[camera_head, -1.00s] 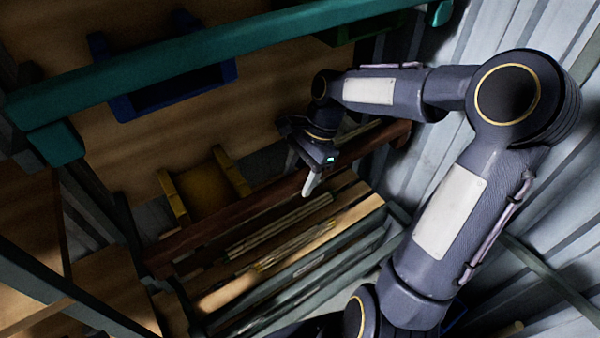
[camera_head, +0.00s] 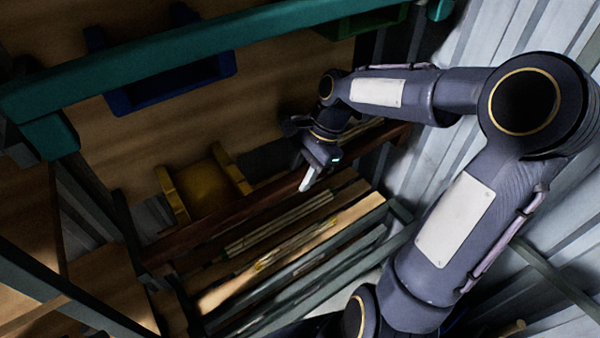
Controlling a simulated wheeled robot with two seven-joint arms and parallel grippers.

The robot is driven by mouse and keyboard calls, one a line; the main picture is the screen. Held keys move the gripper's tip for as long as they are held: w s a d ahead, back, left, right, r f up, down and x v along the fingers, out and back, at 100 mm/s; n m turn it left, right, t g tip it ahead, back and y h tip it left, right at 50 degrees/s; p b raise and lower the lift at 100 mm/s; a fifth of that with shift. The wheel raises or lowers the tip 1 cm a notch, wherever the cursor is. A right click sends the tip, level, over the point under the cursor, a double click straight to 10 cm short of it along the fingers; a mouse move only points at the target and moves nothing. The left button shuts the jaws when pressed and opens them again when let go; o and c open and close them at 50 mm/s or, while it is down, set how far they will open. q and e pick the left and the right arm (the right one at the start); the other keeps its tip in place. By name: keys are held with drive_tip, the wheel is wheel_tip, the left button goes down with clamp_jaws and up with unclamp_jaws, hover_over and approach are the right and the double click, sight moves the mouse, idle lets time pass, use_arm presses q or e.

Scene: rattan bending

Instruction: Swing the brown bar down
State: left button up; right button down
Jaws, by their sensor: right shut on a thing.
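The brown bar (camera_head: 222,221) is a long reddish-brown beam that runs slantwise from the lower left to the upper right, above a shelf of rattan sticks. My right gripper (camera_head: 307,180) is at the bar, right of its middle, and is shut on it. One pale fingertip shows on the near side of the bar; the other finger is hidden. The bar's far right part is partly covered by my right arm. My left gripper is out of view.
A teal beam (camera_head: 215,47) crosses above. A blue bin (camera_head: 172,90) and a yellow bin (camera_head: 206,187) are behind the bar. Thin sticks (camera_head: 280,224) lie below it. Corrugated metal wall (camera_head: 420,130) stands at the right.

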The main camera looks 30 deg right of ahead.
drive_tip(key=s+f+n+t+y+b, duration=0.3)
drive_tip(key=t+b, duration=1.2)
drive_tip(key=b, duration=2.5)
drive_tip(key=shift+s+d+f+n+t+y, duration=0.3)
drive_tip(key=shift+s+f+n, duration=0.4)
drive_tip(key=shift+s+f, duration=1.35)
drive_tip(key=shift+w+f, duration=0.15)
drive_tip(key=shift+w, duration=0.05)
drive_tip(key=c, duration=1)
unclamp_jaws()
drive_tip(key=p+v, duration=0.2)
drive_tip(key=v, duration=0.5)
drive_tip(key=shift+s+d, duration=0.15)
drive_tip(key=shift+s, duration=0.25)
